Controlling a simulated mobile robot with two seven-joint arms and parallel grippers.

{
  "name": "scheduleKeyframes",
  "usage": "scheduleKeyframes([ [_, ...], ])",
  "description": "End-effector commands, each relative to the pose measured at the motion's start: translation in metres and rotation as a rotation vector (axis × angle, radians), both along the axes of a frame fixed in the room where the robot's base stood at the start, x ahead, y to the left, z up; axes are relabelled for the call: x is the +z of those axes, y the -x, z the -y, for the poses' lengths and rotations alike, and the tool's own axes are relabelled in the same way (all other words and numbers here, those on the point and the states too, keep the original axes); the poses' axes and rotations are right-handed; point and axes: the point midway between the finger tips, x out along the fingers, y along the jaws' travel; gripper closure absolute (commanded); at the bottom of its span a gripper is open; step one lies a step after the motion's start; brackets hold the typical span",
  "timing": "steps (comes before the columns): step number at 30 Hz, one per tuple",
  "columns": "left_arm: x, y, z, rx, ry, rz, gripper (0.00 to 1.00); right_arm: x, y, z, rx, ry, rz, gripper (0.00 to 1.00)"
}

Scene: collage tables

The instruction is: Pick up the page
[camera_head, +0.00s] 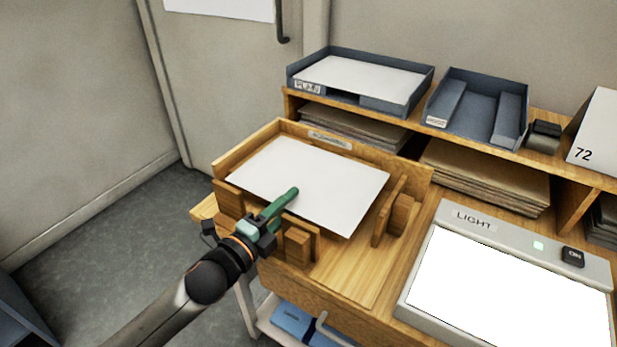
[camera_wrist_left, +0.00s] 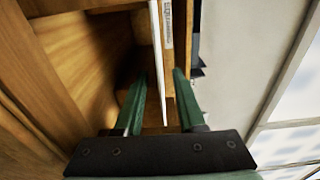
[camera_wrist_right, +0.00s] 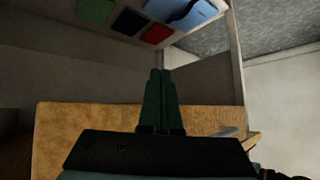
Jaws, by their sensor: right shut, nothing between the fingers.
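The white page (camera_head: 312,182) lies on a wooden holder (camera_head: 226,163) with a raised back rim and wooden blocks around its front and right. My left gripper (camera_head: 282,206) is at the page's near edge, with one green finger over the page's top; the other finger is mostly hidden. In the left wrist view the two fingers (camera_wrist_left: 160,100) stand apart, and the page shows edge-on (camera_wrist_left: 157,60) as a thin white strip between them, with gaps to both. My right gripper (camera_wrist_right: 160,100) shows only in the right wrist view, fingers together and empty.
A lit light panel (camera_head: 510,295) is to the right of the holder. A shelf behind carries a blue-grey tray with white sheets (camera_head: 365,78) and a divided tray (camera_head: 478,110). Wooden blocks (camera_head: 395,215) stand close to the page. Brown sheets (camera_head: 490,178) are stacked under the shelf.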

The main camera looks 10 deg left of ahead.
Motion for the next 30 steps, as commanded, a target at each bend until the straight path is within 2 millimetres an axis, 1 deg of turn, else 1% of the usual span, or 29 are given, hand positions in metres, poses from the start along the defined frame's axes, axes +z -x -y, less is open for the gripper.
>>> scheduleKeyframes([
  [1,-0.0002,-0.0045,0.0019,0.0,0.001,0.001,0.61,-0.0004,-0.0002,0.0001,0.0,0.0,0.0,1.0],
  [3,0.0,-0.0075,0.0036,0.0,0.0,0.0,0.61,-0.0004,-0.0003,0.0002,0.0,0.0,0.001,1.0],
  [11,-0.0004,-0.0084,0.0039,0.0,-0.001,-0.001,0.61,-0.0002,-0.0002,0.0006,-0.001,0.001,0.0,1.0],
  [21,-0.0003,-0.0082,0.0037,0.0,-0.001,-0.001,0.99,-0.0006,0.0006,0.0011,-0.001,0.002,-0.002,1.0],
  [30,-0.0004,-0.0082,0.0036,0.0,-0.001,-0.001,1.0,-0.0009,0.0008,0.0013,-0.001,0.002,-0.003,1.0],
])
